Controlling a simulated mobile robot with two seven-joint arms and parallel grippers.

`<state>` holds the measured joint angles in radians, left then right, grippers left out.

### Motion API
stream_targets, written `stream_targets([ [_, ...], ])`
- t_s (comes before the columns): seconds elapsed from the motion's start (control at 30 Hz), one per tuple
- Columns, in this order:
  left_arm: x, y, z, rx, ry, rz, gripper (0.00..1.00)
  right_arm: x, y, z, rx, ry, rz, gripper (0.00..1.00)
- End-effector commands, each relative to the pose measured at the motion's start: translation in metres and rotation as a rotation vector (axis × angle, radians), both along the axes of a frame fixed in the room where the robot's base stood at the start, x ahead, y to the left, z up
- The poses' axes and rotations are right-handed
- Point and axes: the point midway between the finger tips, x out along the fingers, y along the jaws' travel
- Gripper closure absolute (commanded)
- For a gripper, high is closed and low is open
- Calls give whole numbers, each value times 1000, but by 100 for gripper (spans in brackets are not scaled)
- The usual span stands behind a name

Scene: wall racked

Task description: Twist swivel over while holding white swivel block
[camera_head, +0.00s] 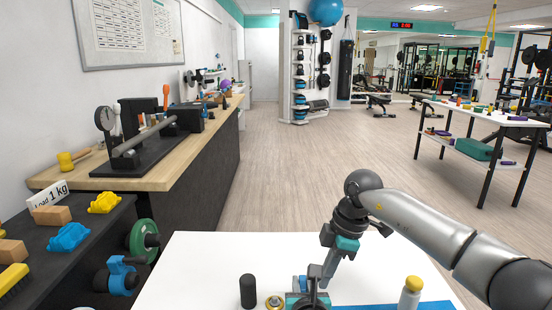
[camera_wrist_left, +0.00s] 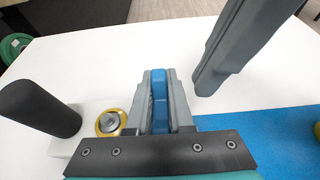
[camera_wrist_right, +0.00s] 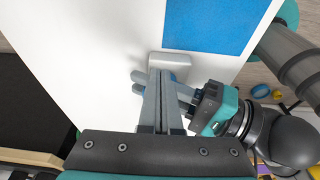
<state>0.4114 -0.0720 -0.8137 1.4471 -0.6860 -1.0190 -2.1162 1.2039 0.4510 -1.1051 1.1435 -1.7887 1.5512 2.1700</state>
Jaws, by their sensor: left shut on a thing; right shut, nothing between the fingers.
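My left gripper (camera_wrist_left: 158,100) is shut on a blue piece (camera_wrist_left: 159,98), gripped upright between its grey fingers. In the head view the left gripper (camera_head: 304,285) is low at the bottom centre. A white block (camera_wrist_left: 64,147) shows beside it in the left wrist view, partly hidden. A brass-rimmed round knob (camera_wrist_left: 111,122) and a black cylinder (camera_wrist_left: 40,107) stand to its left. My right gripper (camera_head: 327,275) points down close to the left one, its fingers shut and empty. In the right wrist view a pale block (camera_wrist_right: 171,62) lies just beyond the right fingers (camera_wrist_right: 161,85).
A white table (camera_head: 235,250) carries these things, with a blue mat (camera_head: 430,305) on the right. A yellow-capped white bottle (camera_head: 410,292) stands by the mat. A dark shelf with blocks (camera_head: 68,237) is at the left. The tabletop's far left is clear.

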Motion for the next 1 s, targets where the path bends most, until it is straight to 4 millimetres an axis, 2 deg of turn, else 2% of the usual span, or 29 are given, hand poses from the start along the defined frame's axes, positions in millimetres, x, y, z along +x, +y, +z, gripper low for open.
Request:
stream_targets([
  [0.47,0,0,1,0,-1,0,100,1,0,0,0,0,0,100],
  [0.77,0,0,1,0,-1,0,100,4,-7,1,0,0,0,100],
  [1.0,0,0,1,0,-1,0,100,4,-8,26,0,-3,0,100],
])
